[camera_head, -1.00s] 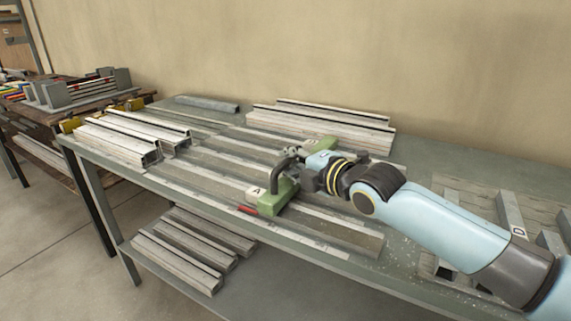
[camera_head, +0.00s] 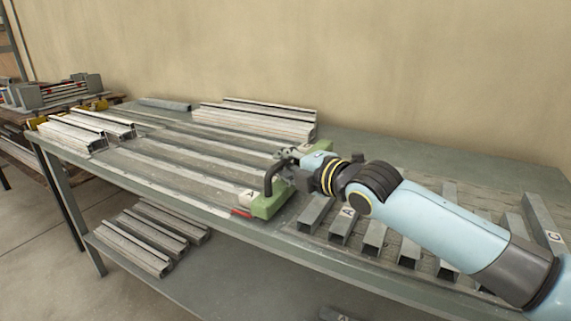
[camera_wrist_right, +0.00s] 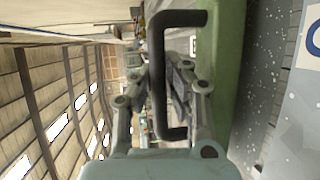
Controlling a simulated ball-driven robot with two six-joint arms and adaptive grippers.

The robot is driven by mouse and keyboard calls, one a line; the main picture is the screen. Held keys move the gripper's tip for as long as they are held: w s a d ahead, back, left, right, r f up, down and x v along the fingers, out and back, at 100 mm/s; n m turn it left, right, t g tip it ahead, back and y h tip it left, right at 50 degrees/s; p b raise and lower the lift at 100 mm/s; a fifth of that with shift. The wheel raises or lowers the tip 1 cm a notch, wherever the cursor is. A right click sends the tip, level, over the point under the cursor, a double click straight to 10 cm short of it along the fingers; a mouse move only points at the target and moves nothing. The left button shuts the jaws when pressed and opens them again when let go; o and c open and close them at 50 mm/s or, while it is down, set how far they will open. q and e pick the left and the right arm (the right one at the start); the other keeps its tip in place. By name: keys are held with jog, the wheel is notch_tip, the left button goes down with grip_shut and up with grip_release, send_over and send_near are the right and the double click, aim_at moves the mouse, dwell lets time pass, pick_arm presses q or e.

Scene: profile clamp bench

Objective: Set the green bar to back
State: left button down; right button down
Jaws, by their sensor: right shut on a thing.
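The green bar (camera_head: 269,207) lies across the bench from its front edge towards the wall, near the right end of the long rails. A white plate marked A (camera_head: 247,195) and a small red piece (camera_head: 241,213) are beside its near end. Its middle is hidden behind my right gripper (camera_head: 284,172). My right gripper is shut on the bar's dark handle (camera_head: 269,179). The right wrist view shows the handle (camera_wrist_right: 158,75) between the fingers, with the green bar (camera_wrist_right: 222,75) behind it. My left gripper is not in view.
Long pale rails (camera_head: 185,165) run left of the bar. Stacked profiles (camera_head: 255,118) lie at the back by the wall. Short channels (camera_head: 75,135) stand at the left end. A rack of grey pieces (camera_head: 375,237) is right of the bar, partly behind my arm.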

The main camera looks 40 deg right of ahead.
jog(key=shift+f, duration=0.15)
jog(key=c, duration=1.8)
grip_release()
jog(key=shift+s, duration=0.1)
jog(key=o, duration=0.5)
jog(key=shift+s+d, duration=0.15)
jog(key=shift+s, duration=0.1)
jog(key=shift+c, duration=0.2)
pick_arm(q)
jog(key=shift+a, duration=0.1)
pick_arm(e)
jog(key=shift+o, duration=0.3)
jog(key=shift+w, duration=0.15)
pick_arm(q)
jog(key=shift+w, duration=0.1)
pick_arm(e)
jog(key=s+r, duration=0.2)
jog(key=s, duration=0.9)
jog(key=shift+s+d+r, duration=0.15)
jog(key=shift+s+r, duration=0.05)
jog(key=shift+s, duration=0.2)
